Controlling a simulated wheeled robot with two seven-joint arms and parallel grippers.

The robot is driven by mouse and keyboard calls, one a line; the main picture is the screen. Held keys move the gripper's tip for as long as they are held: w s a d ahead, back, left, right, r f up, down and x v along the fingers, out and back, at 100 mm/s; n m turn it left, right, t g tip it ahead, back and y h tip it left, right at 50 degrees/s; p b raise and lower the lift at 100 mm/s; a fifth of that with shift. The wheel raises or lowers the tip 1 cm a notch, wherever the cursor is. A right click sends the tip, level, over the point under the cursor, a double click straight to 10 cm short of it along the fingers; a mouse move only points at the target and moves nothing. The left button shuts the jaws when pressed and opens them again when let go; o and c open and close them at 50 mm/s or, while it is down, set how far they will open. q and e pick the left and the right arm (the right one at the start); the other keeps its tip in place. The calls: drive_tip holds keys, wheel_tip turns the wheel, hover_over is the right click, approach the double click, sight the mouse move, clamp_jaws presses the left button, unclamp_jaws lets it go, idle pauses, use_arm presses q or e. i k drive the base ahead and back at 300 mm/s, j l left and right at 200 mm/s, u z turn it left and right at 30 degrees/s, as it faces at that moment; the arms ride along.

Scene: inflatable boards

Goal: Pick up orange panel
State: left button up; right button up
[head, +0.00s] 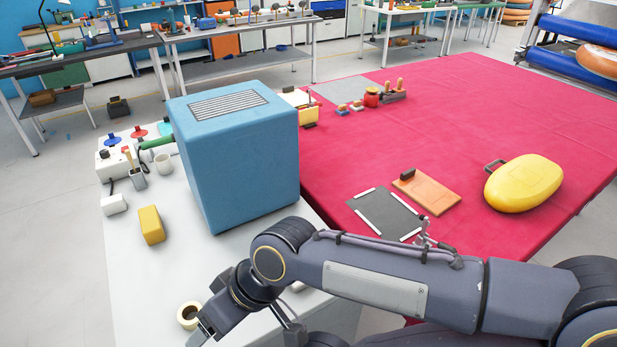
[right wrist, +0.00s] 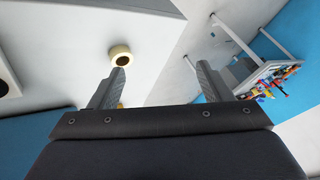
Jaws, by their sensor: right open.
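The orange panel (head: 432,195), a flat rectangle with a dark block-like handle at its upper left, lies on the red surface right of centre in the head view. It lies next to a dark grey square (head: 380,214) with white strips along its edges. My right gripper (head: 246,332) is low in the head view, over the white table and well to the left of the panel. In the right wrist view its two fingers (right wrist: 164,64) are spread with nothing between them. The panel is not visible in that view. My left gripper is not in view.
A large blue box (head: 240,160) stands on the white table (head: 130,265). A tape roll (head: 189,315) is close to my right gripper. A yellow block (head: 151,225) and a cup are at the left. A yellow case (head: 524,183) lies right of the panel on the red surface (head: 500,110).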

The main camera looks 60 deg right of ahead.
sight(434, 198)
drive_tip(key=z, duration=3)
drive_tip(key=i+l, duration=0.15)
drive_tip(key=l, duration=0.15)
drive_tip(key=i+l+u, duration=0.1)
drive_tip(key=l+u, duration=0.25)
drive_tip(key=i+l+u, duration=0.1)
drive_tip(key=l+u, duration=0.15)
drive_tip(key=u, duration=0.15)
drive_tip(key=l+u, duration=0.35)
drive_tip(key=i+j, duration=0.05)
